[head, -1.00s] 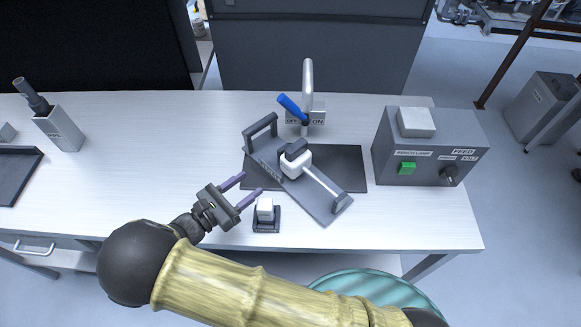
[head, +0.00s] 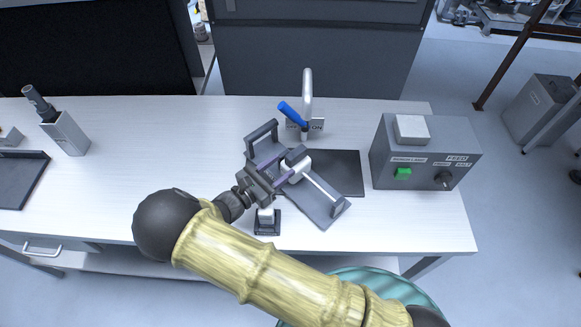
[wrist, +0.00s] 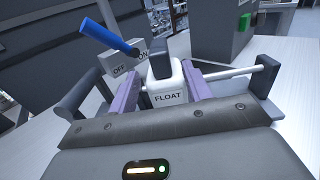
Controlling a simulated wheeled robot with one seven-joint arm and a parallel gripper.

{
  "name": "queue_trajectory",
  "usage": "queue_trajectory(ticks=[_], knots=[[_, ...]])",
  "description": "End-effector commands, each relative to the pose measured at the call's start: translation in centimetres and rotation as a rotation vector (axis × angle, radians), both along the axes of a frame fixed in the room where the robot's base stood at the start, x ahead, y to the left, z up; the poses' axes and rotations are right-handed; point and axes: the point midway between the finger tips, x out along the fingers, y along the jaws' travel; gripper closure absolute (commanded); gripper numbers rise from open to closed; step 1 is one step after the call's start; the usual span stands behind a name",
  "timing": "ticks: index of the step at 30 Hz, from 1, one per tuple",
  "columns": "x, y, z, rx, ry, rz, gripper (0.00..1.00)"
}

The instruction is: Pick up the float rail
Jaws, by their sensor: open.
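The float rail is a grey tilted plate (head: 318,207) with raised end posts and a thin light rod (head: 325,188). A white block marked FLOAT (wrist: 166,92), with a dark grey cap (wrist: 159,58), sits on the rod. My gripper (head: 284,168) is open over the rail. In the wrist view its purple fingers (wrist: 162,78) stand on either side of the white block, with small gaps. The rod runs past the right finger. In the head view my gripper hides part of the block and plate; whether the fingers touch the rail, I cannot tell.
A dark mat (head: 345,170) lies under the rail. Behind it stands a blue-handled tap (head: 291,113) with an OFF/ON plate. A control box (head: 425,160) with a green button is on the right. A small dark stand (head: 267,228) with a white block is close in front.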

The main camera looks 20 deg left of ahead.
Motion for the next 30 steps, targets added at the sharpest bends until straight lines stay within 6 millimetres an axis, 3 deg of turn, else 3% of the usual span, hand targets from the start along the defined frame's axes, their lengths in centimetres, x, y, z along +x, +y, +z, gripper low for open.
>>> queue_trajectory(ticks=[4,16,25,30], knots=[[1.2,-0.7,0.1,-0.001,0.000,-0.001,0.51],[1.6,-1.0,0.2,-0.001,-0.001,0.000,0.51],[4.8,-3.1,0.8,0.000,0.000,0.000,0.51],[5.6,-3.5,0.5,0.000,0.000,0.002,0.51]])
